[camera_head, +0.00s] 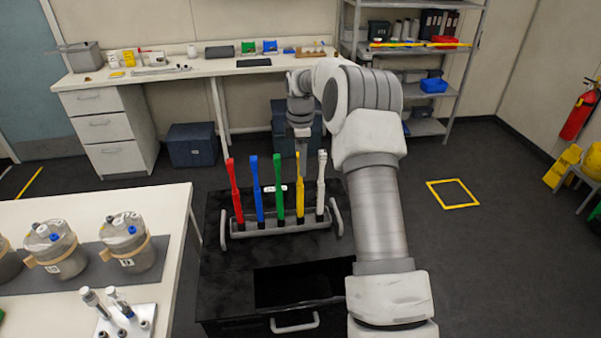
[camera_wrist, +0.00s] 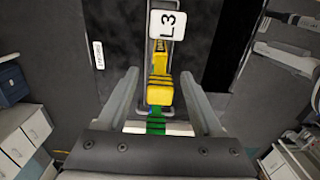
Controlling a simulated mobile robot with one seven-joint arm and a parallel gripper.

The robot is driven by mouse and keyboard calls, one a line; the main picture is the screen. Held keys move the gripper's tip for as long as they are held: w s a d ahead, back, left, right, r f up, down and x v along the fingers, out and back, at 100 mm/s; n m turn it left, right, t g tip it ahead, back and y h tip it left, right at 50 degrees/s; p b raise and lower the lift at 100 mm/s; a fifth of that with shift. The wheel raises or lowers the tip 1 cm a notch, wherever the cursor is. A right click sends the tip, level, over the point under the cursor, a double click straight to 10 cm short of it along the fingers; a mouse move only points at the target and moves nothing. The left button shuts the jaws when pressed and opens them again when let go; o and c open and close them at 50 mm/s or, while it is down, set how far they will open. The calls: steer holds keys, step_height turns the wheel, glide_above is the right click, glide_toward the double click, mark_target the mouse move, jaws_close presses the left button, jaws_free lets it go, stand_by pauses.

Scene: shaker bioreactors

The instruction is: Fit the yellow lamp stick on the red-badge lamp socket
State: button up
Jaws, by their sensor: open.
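The yellow lamp stick (camera_head: 300,185) stands upright in a grey rack (camera_head: 270,228) on the black cart, between a green stick and a white stick. My gripper (camera_head: 302,143) is above it, pointing down. In the wrist view the yellow stick (camera_wrist: 160,90) lies between the spread fingers of my gripper (camera_wrist: 158,90), with a visible gap on each side. The fingers are open and hold nothing. I cannot make out a lamp socket with a red badge in either view.
Red (camera_head: 234,190), blue (camera_head: 257,190), green (camera_head: 279,188) and white (camera_head: 320,188) sticks share the rack closely. A white tag marked L3 (camera_wrist: 166,24) is near the yellow stick. Lidded vessels (camera_head: 135,243) stand on the left table.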

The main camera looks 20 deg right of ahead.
mark_target(301, 185)
steer(key=shift+f, duration=2.4)
jaws_close()
steer(key=shift+r, duration=0.15)
steer(key=shift+r+p, duration=0.5)
steer(key=shift+p, duration=0.1)
steer(key=shift+r, duration=0.25)
